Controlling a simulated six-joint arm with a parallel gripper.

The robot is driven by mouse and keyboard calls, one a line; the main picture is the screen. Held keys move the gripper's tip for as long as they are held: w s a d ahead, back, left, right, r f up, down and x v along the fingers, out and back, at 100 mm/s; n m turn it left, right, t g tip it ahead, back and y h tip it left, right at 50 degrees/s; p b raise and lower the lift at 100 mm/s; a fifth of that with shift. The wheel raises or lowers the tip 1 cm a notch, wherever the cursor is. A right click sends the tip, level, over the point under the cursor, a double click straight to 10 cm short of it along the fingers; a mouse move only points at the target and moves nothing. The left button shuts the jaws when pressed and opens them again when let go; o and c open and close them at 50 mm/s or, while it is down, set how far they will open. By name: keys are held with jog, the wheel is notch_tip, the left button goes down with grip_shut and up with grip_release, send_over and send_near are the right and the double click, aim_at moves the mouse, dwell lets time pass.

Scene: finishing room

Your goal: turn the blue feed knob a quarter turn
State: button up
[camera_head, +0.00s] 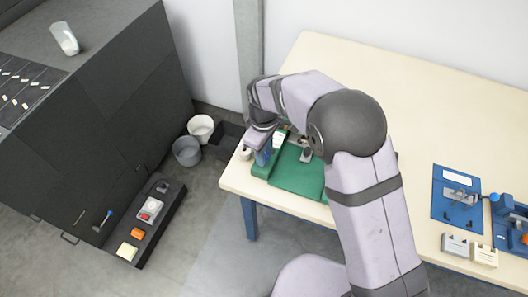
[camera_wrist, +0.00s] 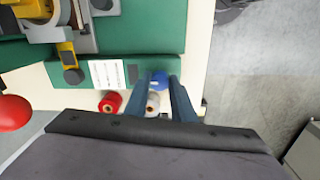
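The blue feed knob (camera_wrist: 158,79) shows in the wrist view at the edge of a green machine (camera_wrist: 152,27), right of a white printed label (camera_wrist: 106,73). My gripper (camera_wrist: 158,87) has its two blue-grey fingers on either side of the knob. The fingers are apart and the knob fills most of the space between their tips. I cannot tell whether they touch it. In the head view my gripper (camera_head: 263,157) points down at the left end of the green machine (camera_head: 298,181), and the knob is hidden there.
A red spool (camera_wrist: 110,103) and a white spool (camera_wrist: 152,104) stand close by the fingers. Yellow machine parts (camera_wrist: 68,55) and a red ball (camera_wrist: 14,113) are at the left. Blue fixtures (camera_head: 452,212) stand on the bench's right. Two buckets (camera_head: 187,151) are on the floor.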

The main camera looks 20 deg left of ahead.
grip_shut()
jog(key=shift+c, duration=1.9)
grip_release()
jog(key=shift+m, duration=0.3)
jog(key=m, duration=0.3)
jog(key=shift+m, duration=0.3)
jog(key=m, duration=0.4)
jog(key=shift+a, duration=0.1)
jog(key=m, duration=0.5)
jog(key=shift+m, duration=2.3)
